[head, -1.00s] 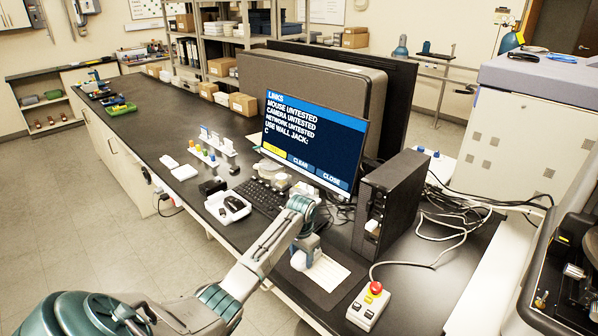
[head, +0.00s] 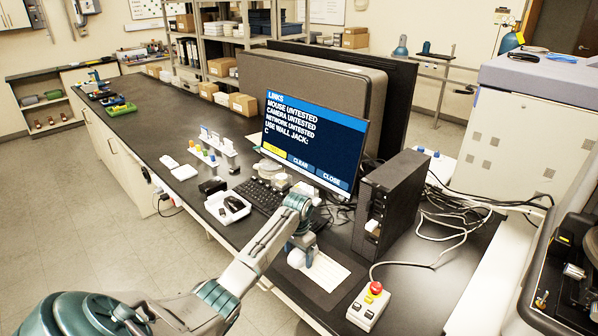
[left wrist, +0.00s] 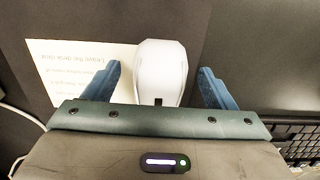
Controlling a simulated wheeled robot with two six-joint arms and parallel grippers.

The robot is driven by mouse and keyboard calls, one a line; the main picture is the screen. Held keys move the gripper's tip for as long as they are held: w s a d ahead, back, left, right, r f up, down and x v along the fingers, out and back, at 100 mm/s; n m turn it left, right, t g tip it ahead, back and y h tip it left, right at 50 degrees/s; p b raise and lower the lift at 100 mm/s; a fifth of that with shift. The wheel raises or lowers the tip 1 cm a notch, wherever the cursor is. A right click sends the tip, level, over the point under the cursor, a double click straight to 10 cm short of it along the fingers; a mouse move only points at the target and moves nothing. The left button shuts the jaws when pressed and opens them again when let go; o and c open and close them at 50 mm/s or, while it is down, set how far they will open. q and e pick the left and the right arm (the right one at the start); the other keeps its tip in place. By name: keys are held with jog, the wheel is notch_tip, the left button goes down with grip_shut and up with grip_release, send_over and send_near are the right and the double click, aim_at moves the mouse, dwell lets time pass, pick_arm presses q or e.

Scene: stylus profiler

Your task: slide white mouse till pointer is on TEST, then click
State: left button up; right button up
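The white mouse (head: 296,259) lies on the dark mat beside a printed sheet. In the left wrist view the mouse (left wrist: 160,70) sits between the two blue fingers of my left gripper (left wrist: 160,82), with a gap on each side. The left gripper (head: 302,246) is open around the mouse in the head view. The monitor (head: 314,144) shows a LINKS window listing mouse, camera and network as untested. Its bottom row has a yellow button (head: 273,150), whose label is too small to read, then CLEAR and CLOSE. I cannot make out a pointer. My right gripper is out of view.
A black keyboard (head: 258,196) lies left of the gripper. A white tray (head: 214,205) holds a dark mouse-like object. The printed sheet (head: 328,272) lies right of the white mouse. A black computer tower (head: 388,206) and a box with a red button (head: 368,307) stand to the right.

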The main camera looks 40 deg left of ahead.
aim_at(298, 254)
pick_arm(q)
jog(key=shift+c, duration=0.4)
notch_tip(298, 254, up, 2)
jog(key=shift+r, duration=2.5)
